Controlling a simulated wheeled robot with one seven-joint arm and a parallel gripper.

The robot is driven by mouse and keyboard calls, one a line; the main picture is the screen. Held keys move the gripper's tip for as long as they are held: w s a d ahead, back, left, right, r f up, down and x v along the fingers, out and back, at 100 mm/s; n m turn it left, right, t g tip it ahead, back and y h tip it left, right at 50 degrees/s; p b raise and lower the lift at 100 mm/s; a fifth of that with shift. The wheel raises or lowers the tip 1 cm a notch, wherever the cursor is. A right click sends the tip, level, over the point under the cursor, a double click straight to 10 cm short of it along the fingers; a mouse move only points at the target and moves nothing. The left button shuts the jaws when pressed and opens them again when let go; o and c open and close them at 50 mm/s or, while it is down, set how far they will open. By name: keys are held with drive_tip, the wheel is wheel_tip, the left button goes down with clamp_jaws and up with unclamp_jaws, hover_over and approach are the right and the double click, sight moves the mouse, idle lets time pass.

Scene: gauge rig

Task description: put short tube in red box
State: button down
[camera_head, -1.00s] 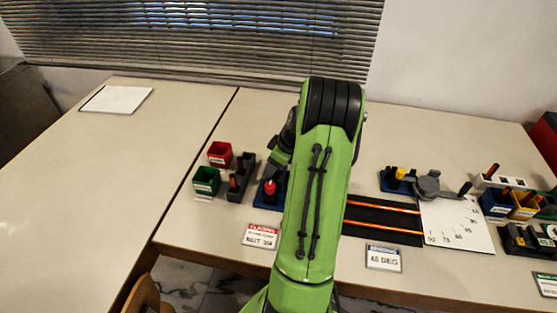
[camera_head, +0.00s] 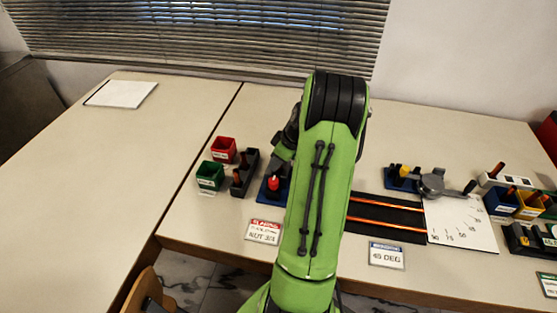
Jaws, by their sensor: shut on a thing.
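The red box (camera_head: 223,150) stands open on the table at the left of the work area, just behind a green box. Beside it is a dark rack (camera_head: 244,175) with tube-like pieces (camera_head: 239,174) standing in it; I cannot tell which is the short tube. My gripper (camera_head: 279,160) is mostly hidden behind my green arm, with its dark edge showing above a blue fixture. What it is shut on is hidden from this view.
The green box (camera_head: 209,175) stands in front of the red box. A blue fixture with a red knob (camera_head: 273,185) is right of the rack. A black mat with orange rods (camera_head: 385,217), a dial sheet (camera_head: 461,222) and several bins lie to the right. The left table is mostly clear.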

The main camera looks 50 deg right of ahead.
drive_tip(key=c, duration=0.8)
unclamp_jaws()
drive_tip(key=p+v, duration=0.4)
drive_tip(key=v, duration=1.1)
drive_tip(key=shift+s+r, duration=0.2)
drive_tip(key=shift+r, duration=0.15)
drive_tip(key=shift+f, duration=0.1)
